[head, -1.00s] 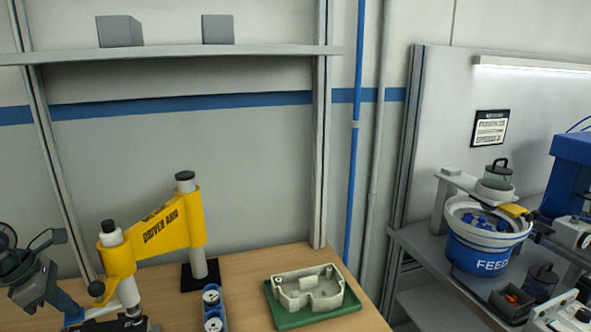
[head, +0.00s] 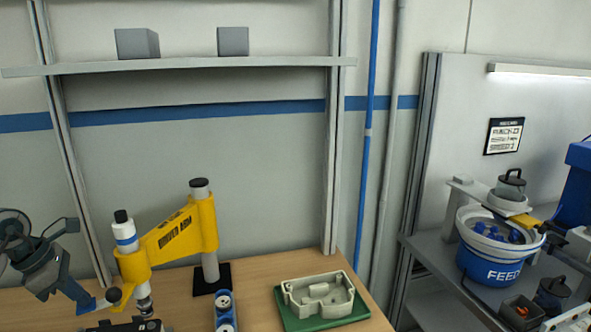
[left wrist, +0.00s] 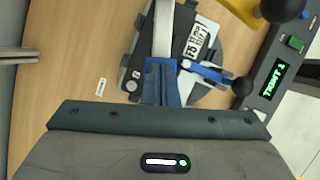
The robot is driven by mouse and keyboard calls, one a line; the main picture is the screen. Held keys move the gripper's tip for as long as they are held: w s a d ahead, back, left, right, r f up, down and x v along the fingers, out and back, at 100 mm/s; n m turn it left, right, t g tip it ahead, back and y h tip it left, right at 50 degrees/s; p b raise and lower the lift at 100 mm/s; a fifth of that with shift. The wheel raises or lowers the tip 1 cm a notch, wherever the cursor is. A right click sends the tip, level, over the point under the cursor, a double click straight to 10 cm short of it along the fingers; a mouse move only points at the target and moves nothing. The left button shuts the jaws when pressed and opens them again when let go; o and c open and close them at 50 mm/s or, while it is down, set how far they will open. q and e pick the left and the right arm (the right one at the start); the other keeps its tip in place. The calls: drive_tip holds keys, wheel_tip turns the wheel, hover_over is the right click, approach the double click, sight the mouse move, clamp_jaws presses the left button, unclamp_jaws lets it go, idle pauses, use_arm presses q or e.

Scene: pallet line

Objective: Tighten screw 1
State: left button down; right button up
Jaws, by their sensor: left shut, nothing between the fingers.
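The yellow driver arm (head: 178,238) stands on its post at the back of the bench. Its white-and-blue driver (head: 125,235) is upright, its lower end above a dark fixture (head: 124,326) at the bottom edge. A green display (left wrist: 272,80) seems to read "TIGHT 1". Screw 1 cannot be made out. My right gripper is out of view.
A beige housing (head: 318,293) sits on a green tray (head: 325,320). A blue-and-white feeder bowl (head: 490,258) stands on the right-hand grey bench. Wood between holder and post is narrow.

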use_arm(q)
drive_tip(key=shift+r+p, duration=1.45)
drive_tip(key=shift+r, duration=1.05)
